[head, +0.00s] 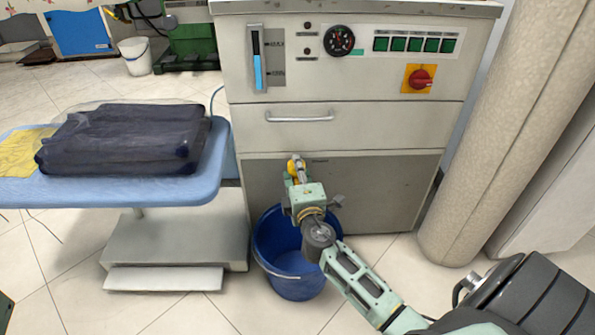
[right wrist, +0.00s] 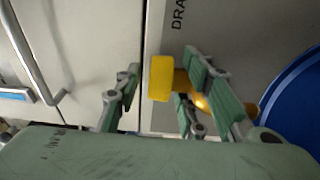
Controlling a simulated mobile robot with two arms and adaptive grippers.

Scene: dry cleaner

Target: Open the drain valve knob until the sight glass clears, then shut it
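The yellow drain valve knob (head: 293,166) is low on the front of the grey-white machine, and shows close up in the right wrist view (right wrist: 160,78). My right gripper (head: 299,181) is at the knob. In the right wrist view its fingers (right wrist: 161,64) are apart on either side of the knob, with a gap at the left finger; contact at the right finger is unclear. The sight glass (head: 257,62) on the upper panel shows blue to between its MAX and MIN marks. My left gripper is not in view.
A blue bucket (head: 268,240) stands on the floor beneath the valve and my right gripper. A blue ironing board (head: 70,190) holding dark bagged clothes is at left. A red rotary switch (head: 420,79), a gauge (head: 339,40) and a drawer handle (head: 300,118) are on the machine.

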